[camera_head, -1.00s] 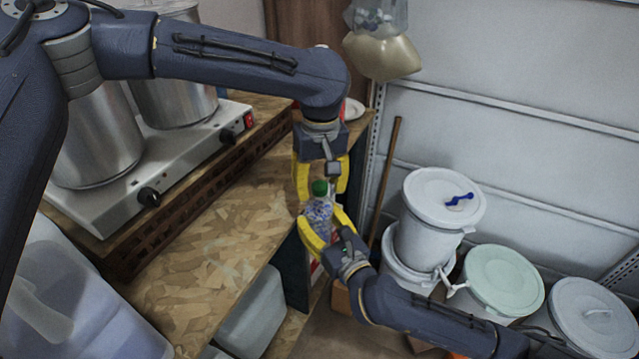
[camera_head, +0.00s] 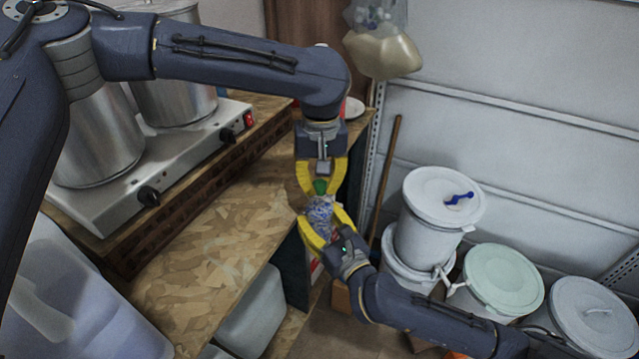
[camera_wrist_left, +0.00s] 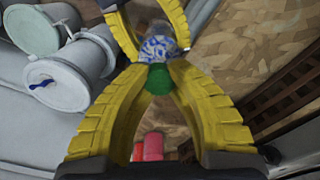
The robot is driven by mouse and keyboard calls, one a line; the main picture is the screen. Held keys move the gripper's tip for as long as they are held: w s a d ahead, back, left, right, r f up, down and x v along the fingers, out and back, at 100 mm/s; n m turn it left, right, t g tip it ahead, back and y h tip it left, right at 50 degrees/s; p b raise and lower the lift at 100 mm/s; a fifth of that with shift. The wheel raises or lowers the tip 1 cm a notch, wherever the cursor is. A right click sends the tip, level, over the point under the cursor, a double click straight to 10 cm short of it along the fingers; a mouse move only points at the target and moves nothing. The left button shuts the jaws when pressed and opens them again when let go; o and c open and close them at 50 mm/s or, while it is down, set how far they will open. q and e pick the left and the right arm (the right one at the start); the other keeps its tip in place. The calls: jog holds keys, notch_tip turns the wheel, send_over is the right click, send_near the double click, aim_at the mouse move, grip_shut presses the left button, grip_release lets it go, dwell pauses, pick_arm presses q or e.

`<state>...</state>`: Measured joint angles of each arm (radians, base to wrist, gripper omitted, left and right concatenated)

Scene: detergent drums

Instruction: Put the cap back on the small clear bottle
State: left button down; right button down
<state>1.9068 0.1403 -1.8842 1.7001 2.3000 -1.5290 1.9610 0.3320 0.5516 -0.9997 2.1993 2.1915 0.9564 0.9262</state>
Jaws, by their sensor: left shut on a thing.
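The small clear bottle (camera_head: 320,213), patterned in blue and white, is held upright in the yellow fingers of my right gripper (camera_head: 323,217). The green cap (camera_head: 320,187) sits at the top of the bottle, at its mouth; I cannot tell whether it is threaded on. My left gripper (camera_head: 319,185) comes from above and is shut on the cap. In the left wrist view the green cap (camera_wrist_left: 159,80) lies between the left fingertips, against the bottle (camera_wrist_left: 158,47). The bottle's lower part is partly hidden by the right fingers.
A wooden bench (camera_head: 205,265) with a hot plate (camera_head: 165,165) and steel pots (camera_head: 100,135) is at the left. White drums (camera_head: 430,215) and a green-lidded drum (camera_head: 503,280) stand at the right. The bottle is held by the bench's right edge.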

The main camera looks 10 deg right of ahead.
pick_arm(q)
jog(key=m, duration=0.8)
jog(key=c, duration=1.4)
grip_release()
jog(key=shift+r, duration=2.2)
